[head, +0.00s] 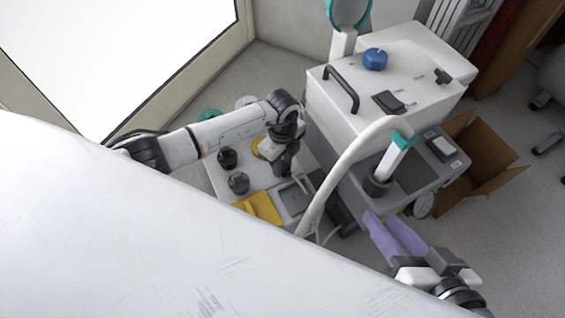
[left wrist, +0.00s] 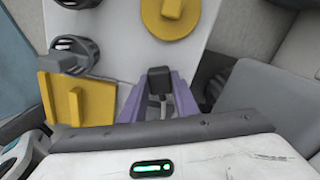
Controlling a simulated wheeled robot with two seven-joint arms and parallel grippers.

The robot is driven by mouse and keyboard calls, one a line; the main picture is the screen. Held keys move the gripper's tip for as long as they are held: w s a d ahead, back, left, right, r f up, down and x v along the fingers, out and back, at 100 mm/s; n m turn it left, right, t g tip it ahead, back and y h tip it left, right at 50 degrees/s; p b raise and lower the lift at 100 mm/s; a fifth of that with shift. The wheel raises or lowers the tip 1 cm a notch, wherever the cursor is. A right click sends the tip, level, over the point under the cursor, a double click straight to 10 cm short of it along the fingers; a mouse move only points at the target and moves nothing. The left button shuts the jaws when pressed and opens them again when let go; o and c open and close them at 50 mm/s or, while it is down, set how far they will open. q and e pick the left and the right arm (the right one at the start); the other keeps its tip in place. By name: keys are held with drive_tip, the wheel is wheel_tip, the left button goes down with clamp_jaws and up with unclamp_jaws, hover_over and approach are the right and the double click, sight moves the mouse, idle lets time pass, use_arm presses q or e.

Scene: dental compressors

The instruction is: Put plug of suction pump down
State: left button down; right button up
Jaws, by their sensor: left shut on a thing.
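My left gripper (head: 287,168) is over the low white unit with black knobs and yellow parts. In the left wrist view, its purple fingers (left wrist: 158,108) are shut on a small dark grey plug (left wrist: 159,82), which sits between them above the white panel. The plug cannot be made out in the head view, and whether it touches the panel is unclear. My right gripper (head: 394,236), with purple fingers apart, appears open and empty in front of the large grey and white machine (head: 400,80).
The low unit has black knobs (head: 238,183), a yellow flap (head: 259,208) and a round yellow part (left wrist: 172,15). A pale hose (head: 345,165) arches beside my left gripper. An open cardboard box (head: 490,165) stands right. A white surface (head: 130,240) fills the lower left.

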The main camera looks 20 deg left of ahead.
sight(283, 166)
use_arm(q)
drive_tip(key=shift+f, duration=0.35)
drive_tip(key=c, duration=1.4)
unclamp_jaws()
use_arm(e)
drive_tip(key=shift+r, duration=0.1)
use_arm(q)
drive_tip(key=shift+r, duration=0.35)
wheel_tip(283, 166, up, 13)
drive_tip(key=p, duration=0.5)
drive_tip(key=shift+f+p, duration=0.2)
drive_tip(key=shift+p, duration=0.15)
use_arm(e)
drive_tip(key=d+f, duration=0.1)
drive_tip(key=d+f+g+h, duration=0.1)
drive_tip(key=f, duration=0.1)
drive_tip(key=s+d+f+g+h, duration=0.1)
drive_tip(key=shift+f, duration=0.25)
